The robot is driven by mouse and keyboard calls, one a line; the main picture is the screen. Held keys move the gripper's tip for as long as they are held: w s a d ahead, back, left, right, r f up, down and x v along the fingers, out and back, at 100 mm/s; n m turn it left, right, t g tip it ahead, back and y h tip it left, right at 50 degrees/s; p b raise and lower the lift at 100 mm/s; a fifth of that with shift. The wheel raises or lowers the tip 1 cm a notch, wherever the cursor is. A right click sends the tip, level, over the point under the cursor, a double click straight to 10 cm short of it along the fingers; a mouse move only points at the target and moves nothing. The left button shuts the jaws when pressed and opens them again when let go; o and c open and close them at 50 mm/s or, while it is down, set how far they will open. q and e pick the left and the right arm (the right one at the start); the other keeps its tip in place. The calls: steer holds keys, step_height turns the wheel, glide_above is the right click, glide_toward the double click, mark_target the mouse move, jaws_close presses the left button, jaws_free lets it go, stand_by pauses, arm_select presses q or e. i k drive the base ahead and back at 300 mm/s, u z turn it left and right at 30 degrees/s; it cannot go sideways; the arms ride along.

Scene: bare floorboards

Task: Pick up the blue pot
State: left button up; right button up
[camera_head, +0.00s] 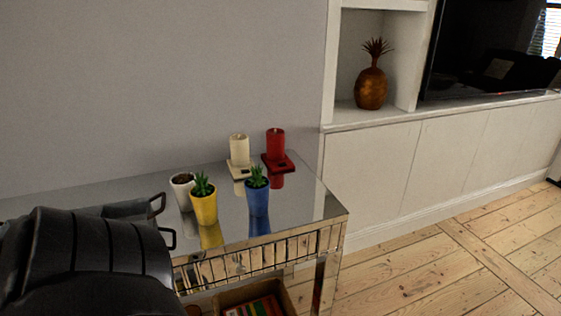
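The blue pot (258,200) holds a small green succulent and stands upright on the mirrored table (285,215), towards its right end. Its reflection shows in the tabletop below it. My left gripper (165,221) is at the left, over the table's near-left part. Its two dark fingers are spread apart with nothing between them. It is left of the blue pot and apart from it, with the yellow pot (204,209) between them. My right gripper is not in view.
A white pot (181,193) stands just behind the yellow pot. A cream candle (239,149) and a red candle (275,145) on square holders stand behind the blue pot. The table's right end is clear. A box (228,297) sits below. White cabinets (400,175) are at right.

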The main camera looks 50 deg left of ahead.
mark_target(257, 186)
steer(key=u, duration=0.6)
steer(key=i, duration=0.95)
steer(key=u, duration=0.85)
